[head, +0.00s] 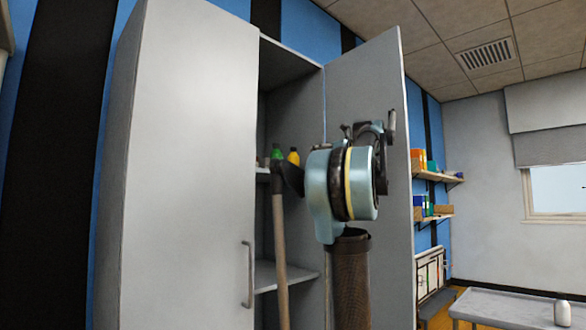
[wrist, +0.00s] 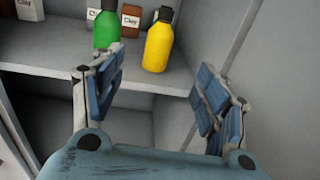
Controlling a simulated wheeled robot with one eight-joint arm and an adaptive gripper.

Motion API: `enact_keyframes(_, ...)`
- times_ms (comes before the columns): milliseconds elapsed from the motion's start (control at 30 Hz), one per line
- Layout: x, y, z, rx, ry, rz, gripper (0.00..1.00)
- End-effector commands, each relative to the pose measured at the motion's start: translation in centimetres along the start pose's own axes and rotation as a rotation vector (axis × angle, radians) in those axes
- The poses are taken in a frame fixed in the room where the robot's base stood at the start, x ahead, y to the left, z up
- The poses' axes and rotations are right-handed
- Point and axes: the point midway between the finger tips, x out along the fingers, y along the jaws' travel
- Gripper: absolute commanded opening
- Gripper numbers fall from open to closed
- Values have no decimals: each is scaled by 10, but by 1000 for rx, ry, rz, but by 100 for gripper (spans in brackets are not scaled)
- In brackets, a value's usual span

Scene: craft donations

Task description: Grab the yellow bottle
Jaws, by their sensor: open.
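The yellow bottle (wrist: 158,46) with a dark cap stands upright on the cabinet shelf (wrist: 189,82), near the shelf's front edge, in the wrist view. In the head view the yellow bottle (head: 294,157) shows small behind my arm. My gripper (wrist: 158,85) is open and empty, its two fingers spread wide. The bottle lies beyond the fingertips, in line with the gap between them, and is not touched. In the head view my gripper's fingers cannot be made out clearly.
A green bottle (wrist: 106,27) stands just left of the yellow one. Boxes marked Clay (wrist: 131,20) stand behind. The cabinet's left door (head: 190,160) is shut and its right door (head: 372,100) stands open beside my arm. A broom-like handle (head: 280,250) stands before the opening.

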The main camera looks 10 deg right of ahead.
Motion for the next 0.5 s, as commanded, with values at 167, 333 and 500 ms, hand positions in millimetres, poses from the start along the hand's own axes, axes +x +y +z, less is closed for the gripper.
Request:
enact_keyframes(167,24,0,1,5,-3,3,67)
enact_keyframes(333,53,0,1,4,-2,3,67)
enact_keyframes(500,83,1,1,3,-1,5,67)
